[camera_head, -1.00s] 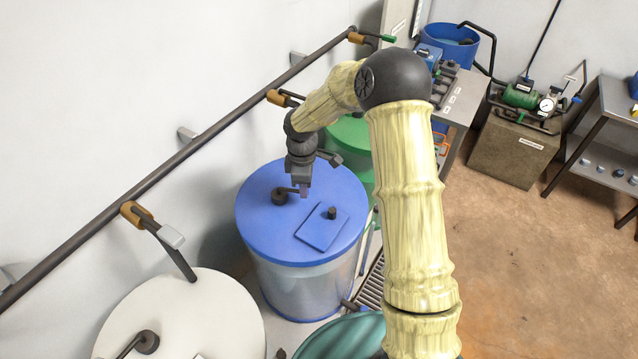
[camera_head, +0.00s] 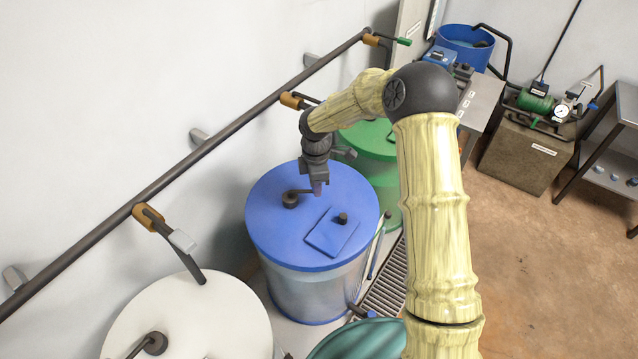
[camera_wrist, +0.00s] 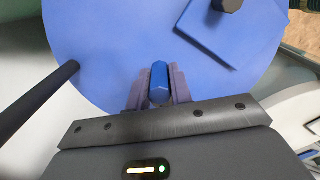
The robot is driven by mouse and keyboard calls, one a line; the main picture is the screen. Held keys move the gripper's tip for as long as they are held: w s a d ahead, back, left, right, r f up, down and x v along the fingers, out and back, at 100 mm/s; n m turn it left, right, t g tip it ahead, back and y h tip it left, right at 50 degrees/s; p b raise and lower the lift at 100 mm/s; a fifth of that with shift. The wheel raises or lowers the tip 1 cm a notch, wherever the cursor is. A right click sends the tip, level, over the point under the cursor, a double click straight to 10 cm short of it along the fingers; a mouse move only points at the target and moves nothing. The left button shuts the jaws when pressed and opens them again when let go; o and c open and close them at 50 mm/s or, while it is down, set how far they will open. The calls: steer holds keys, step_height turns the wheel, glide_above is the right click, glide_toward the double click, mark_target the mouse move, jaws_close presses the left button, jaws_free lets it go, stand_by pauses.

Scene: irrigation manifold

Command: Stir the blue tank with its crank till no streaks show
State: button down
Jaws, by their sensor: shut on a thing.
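The blue tank (camera_head: 308,292) stands in the middle of the head view, with a flat blue lid (camera_head: 280,240) and a pale, see-through-looking wall. The crank (camera_head: 290,200) has a dark hub on the lid, and its short arm reaches right to my gripper (camera_head: 318,188). My gripper points down over the back part of the lid. In the wrist view, my gripper's jaws (camera_wrist: 159,88) are shut on the crank's blue handle (camera_wrist: 159,78). The crank's hub is hidden there. I cannot make out streaks; the liquid is not clearly visible.
A square hatch (camera_head: 332,232) with a dark knob (camera_head: 343,218) lies on the lid. A white tank (camera_head: 220,315) stands front left and a green tank (camera_head: 372,140) behind. A dark pipe (camera_head: 170,178) runs along the wall. Open brown floor (camera_head: 540,270) lies right.

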steer(key=shift+a, duration=0.1)
steer(key=c, duration=1.3)
jaws_free()
steer(key=shift+s, duration=0.1)
steer(key=shift+o, duration=0.2)
step_height(320, 180, up, 18)
steer(key=b, duration=0.4)
steer(key=shift+f, duration=0.25)
